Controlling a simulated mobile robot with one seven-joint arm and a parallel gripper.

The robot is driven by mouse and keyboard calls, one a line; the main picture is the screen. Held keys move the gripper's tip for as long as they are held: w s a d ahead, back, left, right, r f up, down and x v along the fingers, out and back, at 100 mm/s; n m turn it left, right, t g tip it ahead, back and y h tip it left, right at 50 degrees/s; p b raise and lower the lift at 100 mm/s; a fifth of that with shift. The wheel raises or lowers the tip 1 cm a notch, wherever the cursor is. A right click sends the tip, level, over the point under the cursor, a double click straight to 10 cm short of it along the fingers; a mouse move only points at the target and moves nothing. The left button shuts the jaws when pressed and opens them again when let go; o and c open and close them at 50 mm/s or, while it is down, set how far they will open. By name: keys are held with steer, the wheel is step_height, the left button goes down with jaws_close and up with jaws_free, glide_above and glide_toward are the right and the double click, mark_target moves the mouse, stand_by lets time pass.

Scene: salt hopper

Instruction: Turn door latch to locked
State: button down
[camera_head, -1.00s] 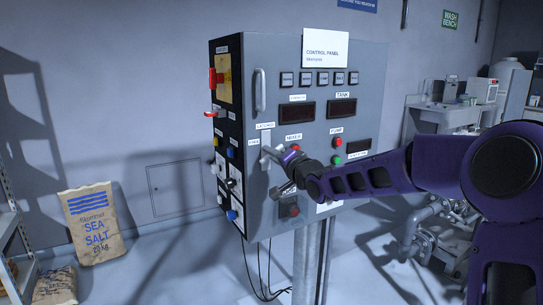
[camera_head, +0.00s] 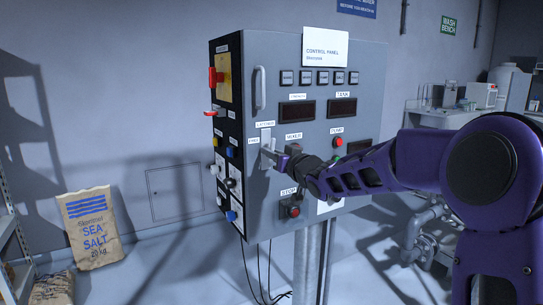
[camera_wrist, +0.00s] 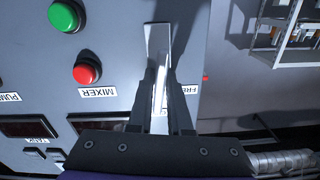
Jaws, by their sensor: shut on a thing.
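The door latch is a pale metal lever (camera_wrist: 160,92) on a bright upright plate (camera_head: 266,138), near the left edge of the grey control panel's front. A label reading "FREE" (camera_head: 253,141) is left of the plate; another label (camera_head: 265,125), hard to read, is above it. My gripper (camera_head: 272,156) reaches in from the right at the plate. In the wrist view its two dark fingers (camera_wrist: 162,100) lie on either side of the lever, shut on it. The fingers and palm hide part of the lever, so its exact turn is hard to tell.
The mixer's red button (camera_wrist: 87,72) and a green button (camera_wrist: 65,15) are close beside the fingers. A stop button (camera_head: 290,211) sits below my gripper, and a door handle (camera_head: 259,88) above. A sea salt sack (camera_head: 92,228) stands by the left wall.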

steer(key=shift+n, duration=0.8)
steer(key=c, duration=0.8)
jaws_free()
steer(key=shift+c, duration=0.2)
steer(key=shift+s, duration=0.1)
steer(key=p+v, duration=0.1)
steer(key=v, duration=1.6)
steer(key=shift+d+p, duration=0.2)
steer(key=shift+p, duration=0.2)
